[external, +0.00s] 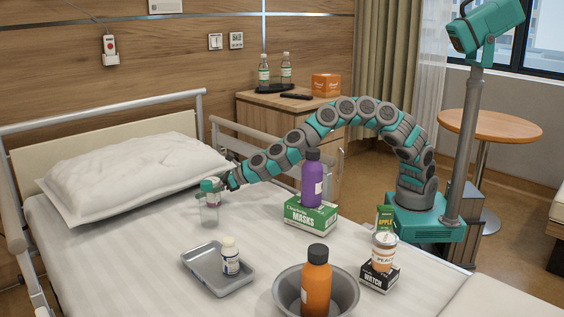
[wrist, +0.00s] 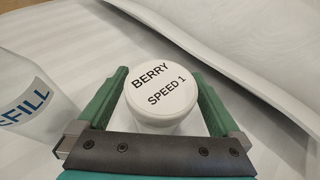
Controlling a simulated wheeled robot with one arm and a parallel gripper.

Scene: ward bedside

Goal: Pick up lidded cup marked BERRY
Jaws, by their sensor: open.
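The lidded cup marked BERRY (wrist: 161,97) has a white round lid reading "BERRY SPEED 1". In the wrist view it stands between the two green fingers of my gripper (wrist: 160,75), with a finger on each side. The jaws are open; whether either finger touches the cup I cannot tell. In the external view my gripper (external: 213,187) is low over the bed, near the pillow, and mostly hides the cup.
A clear container (wrist: 28,110) with blue lettering ending "FILL" stands close to the left finger. The pillow (external: 135,175) lies behind. A grey tray (external: 207,283) with a white bottle, a MASKS box (external: 310,217) under a purple bottle (external: 312,178), and a steel bowl (external: 347,290) are nearer the front.

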